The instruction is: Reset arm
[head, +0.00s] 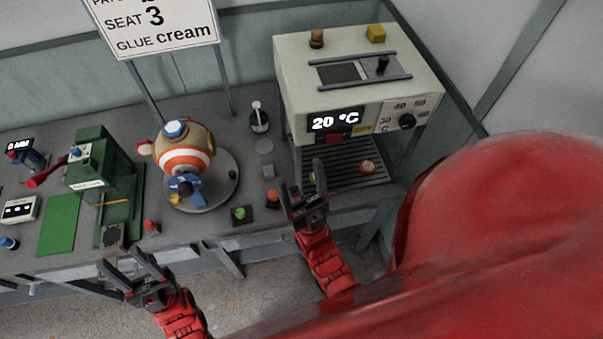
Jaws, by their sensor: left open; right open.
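My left gripper (133,268) is open and empty. It hangs in front of the bench's front edge at the lower left. My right gripper (301,183) is open and appears empty. Its fingers overlap the bench front, left of the white oven-like machine (290,75). My red arms come up from the bottom of the picture.
The grey bench (270,214) holds a green press (95,165), a striped ball (185,160) on a round plate, a small bottle (259,118) and several small coloured parts. A sign (157,25) stands behind. Floor is clear between my arms.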

